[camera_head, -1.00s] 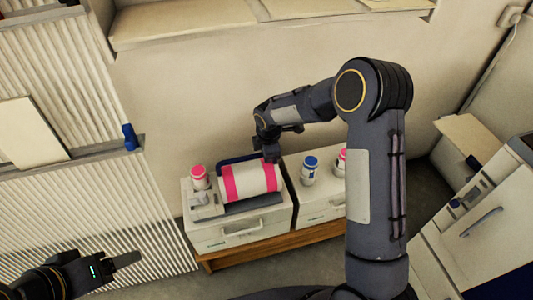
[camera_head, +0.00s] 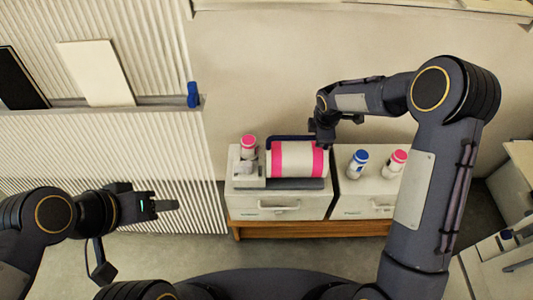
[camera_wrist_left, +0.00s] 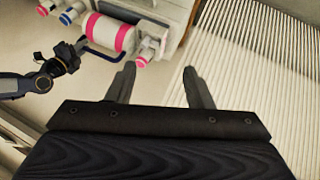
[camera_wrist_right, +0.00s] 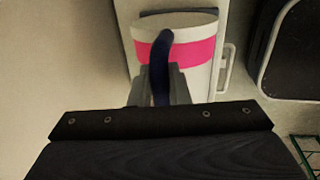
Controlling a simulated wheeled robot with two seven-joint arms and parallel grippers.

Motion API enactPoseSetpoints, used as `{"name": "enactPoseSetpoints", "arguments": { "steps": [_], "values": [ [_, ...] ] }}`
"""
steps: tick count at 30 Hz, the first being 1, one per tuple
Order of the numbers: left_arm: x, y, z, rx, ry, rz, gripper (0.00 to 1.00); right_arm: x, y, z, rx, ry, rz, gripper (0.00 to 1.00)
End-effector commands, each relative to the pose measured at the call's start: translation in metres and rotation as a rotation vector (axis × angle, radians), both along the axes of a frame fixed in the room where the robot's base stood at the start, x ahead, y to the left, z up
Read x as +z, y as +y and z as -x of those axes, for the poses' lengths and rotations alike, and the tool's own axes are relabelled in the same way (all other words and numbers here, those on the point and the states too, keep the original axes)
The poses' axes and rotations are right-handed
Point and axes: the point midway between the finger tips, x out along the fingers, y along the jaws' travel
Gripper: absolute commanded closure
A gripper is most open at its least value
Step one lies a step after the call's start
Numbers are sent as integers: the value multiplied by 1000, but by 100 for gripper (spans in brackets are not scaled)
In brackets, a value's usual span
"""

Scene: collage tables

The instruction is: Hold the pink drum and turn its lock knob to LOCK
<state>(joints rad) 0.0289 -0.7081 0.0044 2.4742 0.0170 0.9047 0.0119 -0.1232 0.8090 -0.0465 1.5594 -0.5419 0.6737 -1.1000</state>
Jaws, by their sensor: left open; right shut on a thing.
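The white drum with pink bands (camera_head: 297,160) lies on its side on a white cabinet. It also shows in the left wrist view (camera_wrist_left: 110,32). My right gripper (camera_head: 322,143) is shut on a dark blue bar handle (camera_wrist_right: 160,65) at the drum's right end. My left gripper (camera_head: 168,205) is open and empty, left of the cabinet and apart from the drum; its two fingers show spread in the left wrist view (camera_wrist_left: 159,75). A grey-white block (camera_head: 248,177) sits at the drum's left end. I cannot make out the lock knob or its marking.
A pink-capped bottle (camera_head: 248,147) stands left of the drum. A blue-capped bottle (camera_head: 357,166) and another pink-capped bottle (camera_head: 394,163) stand on the right cabinet. A ribbed wall panel (camera_head: 110,150) is at left, with a blue object (camera_head: 193,94) on its ledge.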

Motion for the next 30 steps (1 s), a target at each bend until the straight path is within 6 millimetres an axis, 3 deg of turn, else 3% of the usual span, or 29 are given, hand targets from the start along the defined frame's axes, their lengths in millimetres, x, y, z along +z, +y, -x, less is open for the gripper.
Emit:
{"name": "enactPoseSetpoints", "arguments": {
  "steps": [5, 11, 16, 23, 30],
  "values": [
    [7, 4, -30, -95, 59, -88, 53, 1, 0, 0, 1, -2, -1, 100],
    [8, 0, -87, -261, 133, -222, 53, 1, 0, 0, 1, -2, -1, 100],
    [-4, -16, -140, -407, 181, -319, 53, 1, 1, -1, 1, -3, -1, 100],
    [-42, -56, -208, -603, 234, -420, 53, 1, 1, -1, 1, -3, -1, 100],
    [-102, -110, -259, -781, 274, -486, 53, 1, 1, -1, 1, -3, -1, 100]
  ]
}}
